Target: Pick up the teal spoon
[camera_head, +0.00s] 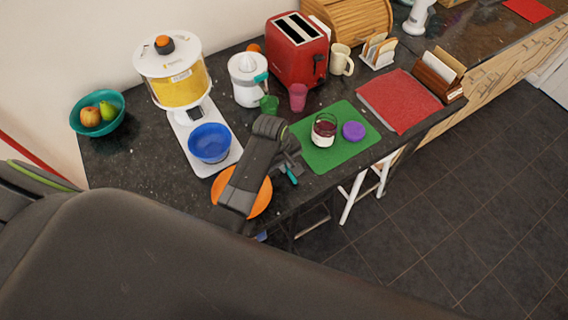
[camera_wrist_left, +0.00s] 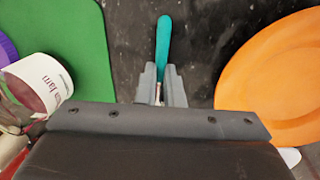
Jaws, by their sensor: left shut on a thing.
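The teal spoon (camera_wrist_left: 163,45) shows in the left wrist view, its teal handle pointing away from the fingers. My left gripper (camera_wrist_left: 161,88) is shut on the spoon, with the part near the fingers between the fingertips. In the head view, the teal spoon (camera_head: 292,176) sticks out just below my left gripper (camera_head: 288,164), between the orange plate and the green mat. The rest of the spoon is hidden by the gripper. I cannot tell whether the spoon touches the counter. My right gripper is not in view.
The orange plate (camera_head: 262,203) lies partly under my left arm. The green mat (camera_head: 310,158) holds a jam jar (camera_head: 323,130) and a purple lid (camera_head: 353,131). A blue bowl (camera_head: 209,142) stands left of the arm. The counter's front edge is close.

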